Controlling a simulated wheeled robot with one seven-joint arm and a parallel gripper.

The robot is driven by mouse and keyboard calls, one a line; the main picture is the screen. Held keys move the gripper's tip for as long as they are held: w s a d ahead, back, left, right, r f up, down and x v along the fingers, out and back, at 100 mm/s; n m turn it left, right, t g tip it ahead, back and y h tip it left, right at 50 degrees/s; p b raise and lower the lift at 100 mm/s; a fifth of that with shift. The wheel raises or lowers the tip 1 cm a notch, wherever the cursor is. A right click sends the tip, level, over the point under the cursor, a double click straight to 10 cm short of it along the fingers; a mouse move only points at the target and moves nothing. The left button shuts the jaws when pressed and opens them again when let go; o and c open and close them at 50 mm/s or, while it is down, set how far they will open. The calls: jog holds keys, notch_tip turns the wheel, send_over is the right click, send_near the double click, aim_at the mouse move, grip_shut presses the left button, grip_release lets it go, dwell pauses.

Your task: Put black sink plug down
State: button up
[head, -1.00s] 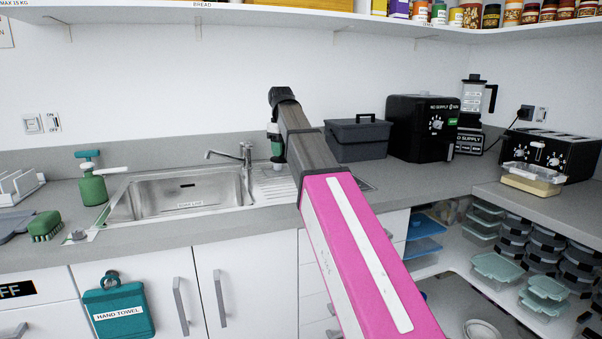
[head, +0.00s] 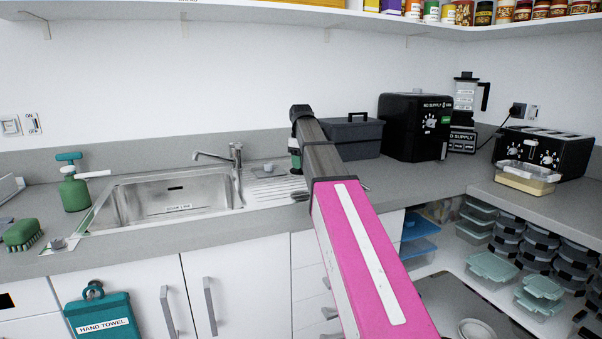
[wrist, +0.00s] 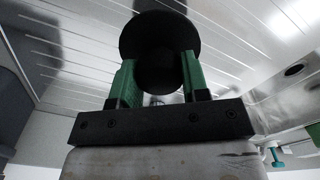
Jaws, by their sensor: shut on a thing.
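The black sink plug (wrist: 158,25) is a round black disc in the wrist view. My gripper (wrist: 158,62) has its two green fingers shut on either side of it. In the head view my gripper (head: 295,160) is at the right end of the ridged drainboard (head: 277,187), right of the sink (head: 175,198). My arm hides most of it there, and I cannot make out the plug in that view. The ridged metal behind the plug in the wrist view looks like the drainboard. I cannot tell whether the plug touches it.
A tap (head: 235,155) stands behind the sink, with a small grey item (head: 270,170) on the drainboard. A dark grey lidded box (head: 352,137) and a black appliance (head: 413,127) stand to the right.

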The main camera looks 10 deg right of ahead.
aim_at(301, 171)
jog(key=shift+f, duration=2.05)
jog(key=shift+f, duration=0.1)
jog(key=o, duration=1)
notch_tip(301, 171, up, 11)
jog(key=shift+w, duration=0.1)
jog(key=shift+r, duration=0.6)
